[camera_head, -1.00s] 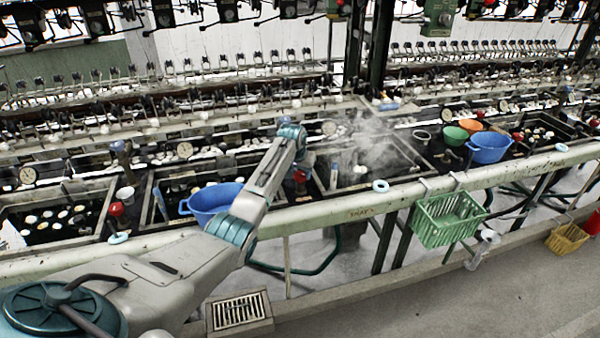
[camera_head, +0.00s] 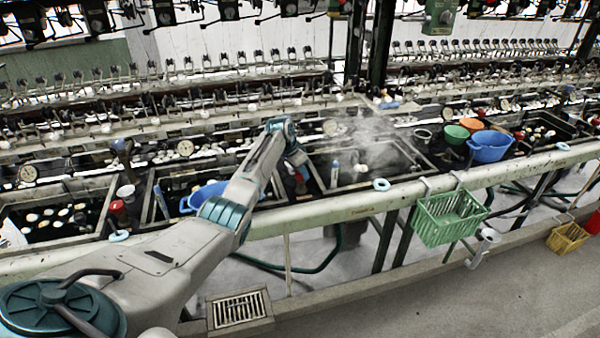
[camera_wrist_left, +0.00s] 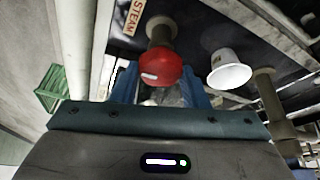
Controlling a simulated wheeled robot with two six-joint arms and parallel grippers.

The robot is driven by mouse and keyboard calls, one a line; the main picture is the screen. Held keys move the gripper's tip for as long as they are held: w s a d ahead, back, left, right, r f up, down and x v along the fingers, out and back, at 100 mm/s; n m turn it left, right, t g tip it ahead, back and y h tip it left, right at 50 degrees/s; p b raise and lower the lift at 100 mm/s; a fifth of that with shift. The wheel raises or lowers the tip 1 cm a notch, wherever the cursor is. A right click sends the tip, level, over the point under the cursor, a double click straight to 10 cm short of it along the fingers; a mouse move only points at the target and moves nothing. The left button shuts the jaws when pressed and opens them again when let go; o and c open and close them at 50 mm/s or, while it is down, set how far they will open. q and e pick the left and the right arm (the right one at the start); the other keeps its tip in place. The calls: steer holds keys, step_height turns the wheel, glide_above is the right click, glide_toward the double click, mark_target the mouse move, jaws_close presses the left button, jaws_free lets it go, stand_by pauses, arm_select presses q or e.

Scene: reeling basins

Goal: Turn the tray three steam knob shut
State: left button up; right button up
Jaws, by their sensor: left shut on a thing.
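The red steam knob (camera_wrist_left: 160,70) shows in the wrist view beside a label reading STEAM (camera_wrist_left: 135,14). It has a pale mark on its face and sits on a dark stem. My left gripper's blue fingers stand on either side of the knob and are shut on it. In the head view my left gripper (camera_head: 297,160) reaches over the basin rim, left of the steaming basin (camera_head: 428,172). There the arm and gripper mostly hide the knob. My right gripper is in neither view.
A blue tub (camera_head: 203,194) sits behind my left arm. A white cup (camera_wrist_left: 230,70) is close beside the knob in the wrist view. A green basket (camera_head: 448,218) hangs on the front rail (camera_head: 330,212). Steam rises above the basin to the right.

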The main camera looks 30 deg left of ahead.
arm_select(q)
steer(key=shift+m, duration=0.6)
steer(key=o, duration=1)
steer(key=shift+c, duration=0.2)
steer(key=shift+s+a+r+b, duration=0.1)
steer(key=shift+a+r+b, duration=0.1)
steer(key=shift+r+b, duration=0.3)
steer(key=b+v, duration=0.1)
steer(key=v, duration=0.8)
steer(key=shift+r+b, duration=0.35)
steer(key=shift+b, duration=0.05)
steer(key=shift+s+a, duration=0.1)
steer(key=shift+a, duration=0.05)
